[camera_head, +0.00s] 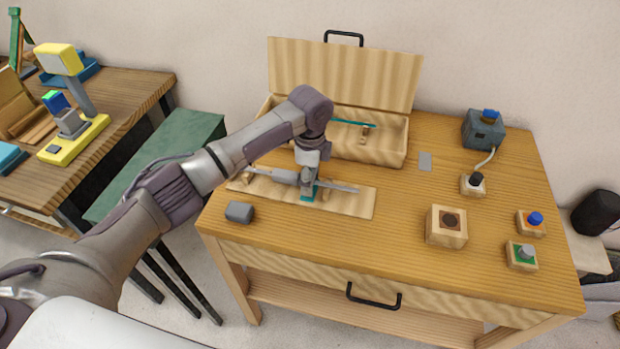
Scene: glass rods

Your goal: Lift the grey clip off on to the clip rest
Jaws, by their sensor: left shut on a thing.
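My left gripper (308,188) reaches down over the pale wooden board (360,204) at the left of the table. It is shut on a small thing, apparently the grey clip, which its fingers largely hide. A long grey bar (343,187) lies along the board on both sides of the fingers, and a teal piece shows at the fingertips. I cannot tell whether the clip is clear of the bar. A flat grey plate (425,161), possibly the clip rest, lies on the table right of the board. My right gripper is not in view.
An open wooden case (385,150) with a teal rod (352,122) stands behind the board. A grey block (239,212) sits at front left. The table's middle is clear.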

